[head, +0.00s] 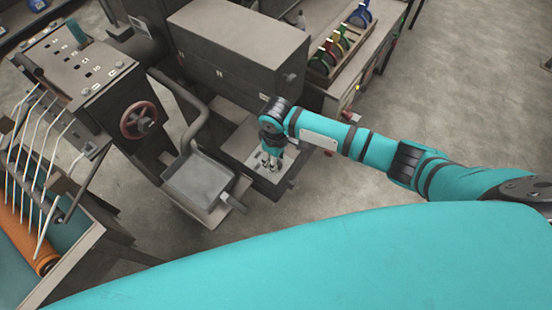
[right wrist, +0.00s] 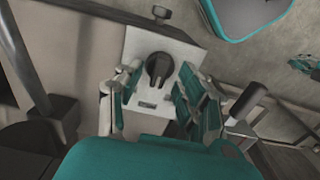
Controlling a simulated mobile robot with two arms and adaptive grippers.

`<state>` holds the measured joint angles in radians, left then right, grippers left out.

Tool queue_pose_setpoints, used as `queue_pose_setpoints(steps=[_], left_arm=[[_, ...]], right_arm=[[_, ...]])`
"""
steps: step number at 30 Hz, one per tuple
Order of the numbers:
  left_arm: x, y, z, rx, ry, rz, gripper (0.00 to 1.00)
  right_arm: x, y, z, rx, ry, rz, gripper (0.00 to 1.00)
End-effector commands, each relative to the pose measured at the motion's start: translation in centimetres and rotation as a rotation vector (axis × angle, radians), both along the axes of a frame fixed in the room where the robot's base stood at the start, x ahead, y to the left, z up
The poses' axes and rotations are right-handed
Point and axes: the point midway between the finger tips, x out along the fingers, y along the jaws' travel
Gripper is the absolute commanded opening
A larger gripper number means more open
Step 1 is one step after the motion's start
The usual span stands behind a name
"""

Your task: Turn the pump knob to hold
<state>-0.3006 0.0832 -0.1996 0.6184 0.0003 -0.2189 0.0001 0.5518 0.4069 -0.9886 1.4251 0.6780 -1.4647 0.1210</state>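The pump knob (right wrist: 158,68) is a dark rotary knob on a pale metal panel (right wrist: 150,40), in the upper middle of the right wrist view. My right gripper (right wrist: 159,82) is open, with one finger to the left of the knob and the other to its right. A gap shows between each finger and the knob. In the head view my right gripper (head: 271,161) points down over a low grey box (head: 268,180), and there it hides the knob. My left gripper is in neither view.
A grey tray with a handle (head: 198,182) stands left of the box in the head view. A large grey cabinet (head: 238,50) is behind it. A red handwheel (head: 139,120) is further left. Open floor (head: 400,110) lies to the right.

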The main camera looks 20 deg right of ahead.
Motion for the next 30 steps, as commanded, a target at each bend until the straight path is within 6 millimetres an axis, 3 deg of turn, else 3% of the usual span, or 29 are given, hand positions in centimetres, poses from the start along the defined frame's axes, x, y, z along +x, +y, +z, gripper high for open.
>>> queue_pose_setpoints(steps=[9,15,21,30], left_arm=[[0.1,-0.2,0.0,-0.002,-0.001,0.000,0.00],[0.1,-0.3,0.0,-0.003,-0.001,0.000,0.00],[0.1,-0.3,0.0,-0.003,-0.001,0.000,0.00],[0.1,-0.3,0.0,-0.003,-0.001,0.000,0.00]], right_arm=[[0.1,0.0,6.6,0.003,-0.007,0.001,0.38],[0.1,0.1,9.8,0.002,-0.005,0.001,0.38],[0.1,0.0,11.1,0.001,-0.003,0.000,0.38],[0.1,0.0,11.1,0.000,-0.002,0.000,0.38]])
